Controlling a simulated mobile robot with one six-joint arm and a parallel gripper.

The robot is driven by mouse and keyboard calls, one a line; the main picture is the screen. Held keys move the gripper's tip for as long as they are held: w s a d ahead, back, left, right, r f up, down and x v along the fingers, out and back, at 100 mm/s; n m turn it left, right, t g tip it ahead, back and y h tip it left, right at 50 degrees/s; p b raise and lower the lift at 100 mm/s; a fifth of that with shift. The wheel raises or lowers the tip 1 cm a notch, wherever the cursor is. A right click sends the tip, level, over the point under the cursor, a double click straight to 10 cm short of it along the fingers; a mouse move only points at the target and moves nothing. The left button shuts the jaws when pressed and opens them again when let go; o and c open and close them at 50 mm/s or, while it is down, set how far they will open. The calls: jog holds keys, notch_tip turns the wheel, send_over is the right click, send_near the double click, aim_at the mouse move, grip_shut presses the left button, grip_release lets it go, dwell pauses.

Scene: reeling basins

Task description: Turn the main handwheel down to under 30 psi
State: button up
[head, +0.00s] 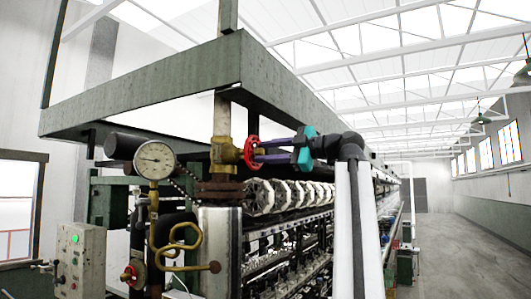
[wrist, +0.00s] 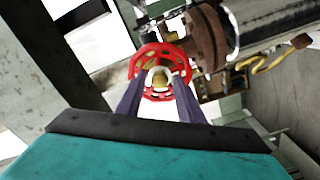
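The main handwheel (head: 250,152) is red and spoked, on a brass valve (head: 224,152) on the upright pipe. My gripper (head: 258,150) reaches in from the right, its purple fingers parted and the tips at the wheel's face. In the wrist view the red wheel (wrist: 142,60) is straight ahead, with the fingertips of my gripper (wrist: 159,84) on either side of its pale hub, inside the rim's width. I cannot tell whether they touch it. The round white gauge (head: 155,159) has its needle pointing left; its numbers are too small to read.
A smaller red handwheel (head: 130,275) sits low on the left, by a grey control box (head: 80,262) with a green light. A curved brass pipe (head: 175,247) is beside the metal cylinder (head: 221,250). A green beam (head: 180,82) runs overhead. The aisle floor (head: 465,255) at right is clear.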

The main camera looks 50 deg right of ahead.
jog(key=p+v, duration=0.1)
jog(key=v, duration=0.5)
jog(key=shift+s, duration=0.25)
dwell(0.5)
